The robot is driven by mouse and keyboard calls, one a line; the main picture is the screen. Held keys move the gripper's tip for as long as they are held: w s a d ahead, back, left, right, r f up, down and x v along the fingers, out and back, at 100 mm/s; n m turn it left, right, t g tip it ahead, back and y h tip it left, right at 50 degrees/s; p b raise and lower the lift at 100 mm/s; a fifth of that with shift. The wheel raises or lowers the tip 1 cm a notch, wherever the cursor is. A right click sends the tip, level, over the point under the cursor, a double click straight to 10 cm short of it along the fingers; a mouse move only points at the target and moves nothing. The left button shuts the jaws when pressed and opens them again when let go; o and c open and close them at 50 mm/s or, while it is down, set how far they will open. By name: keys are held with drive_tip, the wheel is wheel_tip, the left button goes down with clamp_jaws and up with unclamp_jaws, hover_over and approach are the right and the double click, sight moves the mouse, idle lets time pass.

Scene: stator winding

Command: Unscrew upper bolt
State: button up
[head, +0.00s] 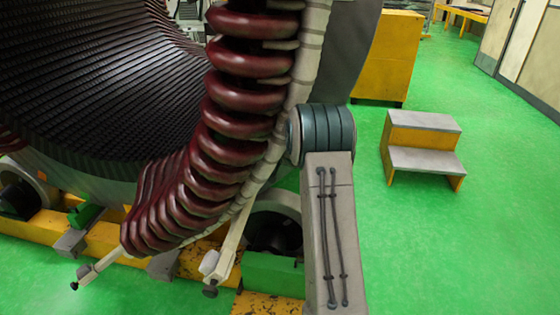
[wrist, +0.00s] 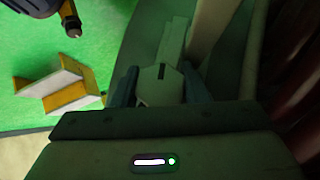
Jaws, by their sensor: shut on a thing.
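In the wrist view my gripper (wrist: 157,88) is shut, its two dark fingers on either side of a pale block (wrist: 160,76) with a dark slot. The block meets a pale bar (wrist: 177,40) running up from it. I cannot tell whether a bolt sits between the fingers. A black bolt (head: 210,291) shows on the lower end of a pale bracket (head: 232,235), and another bolt (head: 74,286) on a bracket further left. No upper bolt is clearly visible.
Dark red coils (head: 225,125) and a pale ring (head: 310,50) stand close to my arm. A yellow-and-grey step (head: 425,130) and a yellow cabinet (head: 388,60) are to the right. Green floor is free around the step. A dark brown-tipped rod (wrist: 71,18) is at the wrist view's upper left.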

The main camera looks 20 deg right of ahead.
idle(0.3)
drive_tip(key=o, duration=1)
drive_tip(key=shift+d, duration=0.1)
drive_tip(key=shift+c, duration=0.2)
drive_tip(key=v, duration=1.3)
drive_tip(key=shift+s+r, duration=0.15)
drive_tip(key=shift+s, duration=0.15)
